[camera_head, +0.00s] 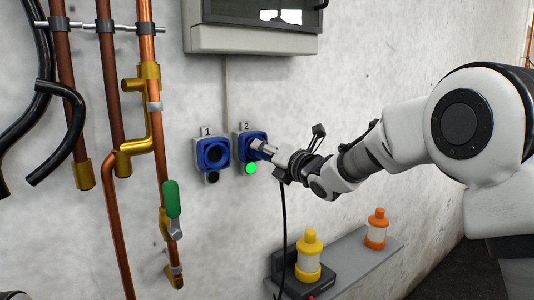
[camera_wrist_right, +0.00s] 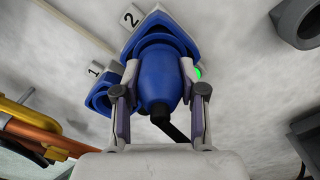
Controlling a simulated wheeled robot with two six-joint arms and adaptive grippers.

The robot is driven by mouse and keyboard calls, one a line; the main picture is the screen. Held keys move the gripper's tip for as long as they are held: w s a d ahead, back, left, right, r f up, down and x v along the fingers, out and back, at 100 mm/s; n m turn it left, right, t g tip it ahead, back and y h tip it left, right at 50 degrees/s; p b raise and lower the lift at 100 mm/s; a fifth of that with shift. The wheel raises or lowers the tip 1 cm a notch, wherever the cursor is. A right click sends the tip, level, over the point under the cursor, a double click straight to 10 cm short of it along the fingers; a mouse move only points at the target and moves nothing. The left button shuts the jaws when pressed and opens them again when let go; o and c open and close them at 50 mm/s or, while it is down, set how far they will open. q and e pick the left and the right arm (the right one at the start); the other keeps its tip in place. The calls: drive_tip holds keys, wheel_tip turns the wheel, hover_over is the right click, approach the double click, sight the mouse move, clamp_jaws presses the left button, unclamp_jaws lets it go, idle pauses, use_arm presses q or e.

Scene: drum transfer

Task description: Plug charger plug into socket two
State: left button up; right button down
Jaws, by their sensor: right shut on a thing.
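Socket two (camera_head: 246,139) is a blue wall socket under a label 2, with a green light (camera_head: 251,169) lit at its base. It also shows at the top of the right wrist view (camera_wrist_right: 158,22). My right gripper (camera_head: 262,151) is at socket two, shut on the blue charger plug (camera_wrist_right: 160,78). In the right wrist view the plug's front end is at the mouth of socket two and in line with it; its tip is hidden. A black cable (camera_head: 284,230) hangs down from the gripper. My left gripper is not in view.
Socket one (camera_head: 211,154), empty with a dark light, is just left of socket two. Copper pipes (camera_head: 150,80) and a green-handled valve (camera_head: 172,199) run further left.

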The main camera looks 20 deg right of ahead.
drive_tip(key=shift+w+a, duration=0.15)
drive_tip(key=shift+w, duration=0.25)
drive_tip(key=c, duration=0.6)
unclamp_jaws()
drive_tip(key=shift+w+a, duration=0.1)
drive_tip(key=shift+w, duration=0.05)
drive_tip(key=v, duration=1.2)
